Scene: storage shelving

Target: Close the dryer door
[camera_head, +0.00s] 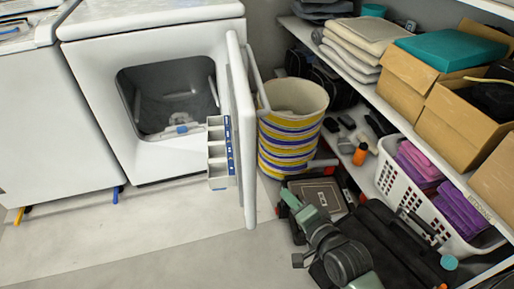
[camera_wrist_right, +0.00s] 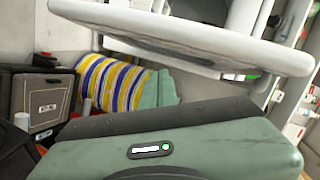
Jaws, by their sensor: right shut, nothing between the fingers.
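The white dryer (camera_head: 100,75) stands at the centre left of the head view, with its dark round-cornered drum opening (camera_head: 185,85) exposed. Its white door (camera_head: 243,130) stands wide open, hinged on the right side of the opening and seen nearly edge-on. In the right wrist view the door (camera_wrist_right: 200,38) crosses the top of the picture. My right gripper (camera_head: 289,198) is shut and empty, low and to the right of the door's lower end, apart from it. Its green fingers (camera_wrist_right: 157,90) also show in the right wrist view. My left gripper is out of view.
A striped basket (camera_head: 290,135) stands right behind the door. Shelving on the right holds cardboard boxes (camera_head: 415,75), folded cloths and a white laundry basket (camera_head: 392,180). A dark case (camera_head: 322,193) lies near my right gripper. The floor (camera_head: 130,235) before the dryer is clear.

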